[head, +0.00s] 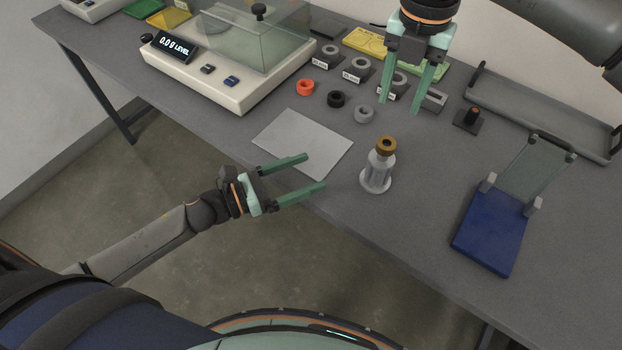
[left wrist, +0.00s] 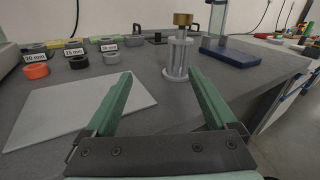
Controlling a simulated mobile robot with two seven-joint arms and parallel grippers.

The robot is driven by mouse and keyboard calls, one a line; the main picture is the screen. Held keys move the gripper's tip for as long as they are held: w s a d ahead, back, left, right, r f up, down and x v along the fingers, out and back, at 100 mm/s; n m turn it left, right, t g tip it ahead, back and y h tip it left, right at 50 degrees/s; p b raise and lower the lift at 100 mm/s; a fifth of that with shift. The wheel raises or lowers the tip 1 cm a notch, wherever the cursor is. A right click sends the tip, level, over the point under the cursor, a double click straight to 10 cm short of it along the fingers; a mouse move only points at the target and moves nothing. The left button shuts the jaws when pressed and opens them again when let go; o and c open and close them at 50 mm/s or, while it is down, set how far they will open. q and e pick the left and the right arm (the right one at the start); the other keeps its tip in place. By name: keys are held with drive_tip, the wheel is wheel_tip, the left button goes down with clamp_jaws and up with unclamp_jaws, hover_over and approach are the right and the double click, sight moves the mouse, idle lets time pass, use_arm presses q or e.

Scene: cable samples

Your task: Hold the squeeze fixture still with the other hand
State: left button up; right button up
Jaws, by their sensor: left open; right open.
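The squeeze fixture, which I take to be the grey upright piece with a round base and brass-coloured top (head: 377,176), stands on the table near its front edge. It also shows in the left wrist view (left wrist: 177,57), beyond the fingertips and nearer the right-hand finger. My left gripper (head: 315,171) is open and empty at the table's front edge, left of the fixture and apart from it. My right gripper (head: 398,106) is open, pointing down above the back of the table, behind the fixture. Its fingers hide part of the labelled blocks.
A white plate (head: 302,143) lies left of the fixture. Orange (head: 305,87), black (head: 336,99) and grey (head: 364,114) rings lie behind it. A balance (head: 217,84) stands at back left, a blue-based stand (head: 489,232) at right, and a grey tray (head: 545,116) at back right.

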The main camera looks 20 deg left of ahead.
sight(365, 179)
use_arm(q)
drive_tip(key=shift+s+d+m+g+h, duration=0.3)
drive_tip(key=shift+d+m, duration=0.2)
drive_tip(key=shift+m, duration=0.1)
drive_tip(key=shift+s+d+m+g+h, duration=0.15)
drive_tip(key=shift+d+m+g+h, duration=0.15)
drive_tip(key=shift+d+m, duration=0.25)
drive_tip(key=shift+d, duration=0.25)
drive_tip(key=x, duration=1.2)
drive_tip(key=shift+c, duration=0.2)
clamp_jaws()
drive_tip(key=shift+c, duration=2)
unclamp_jaws()
clamp_jaws()
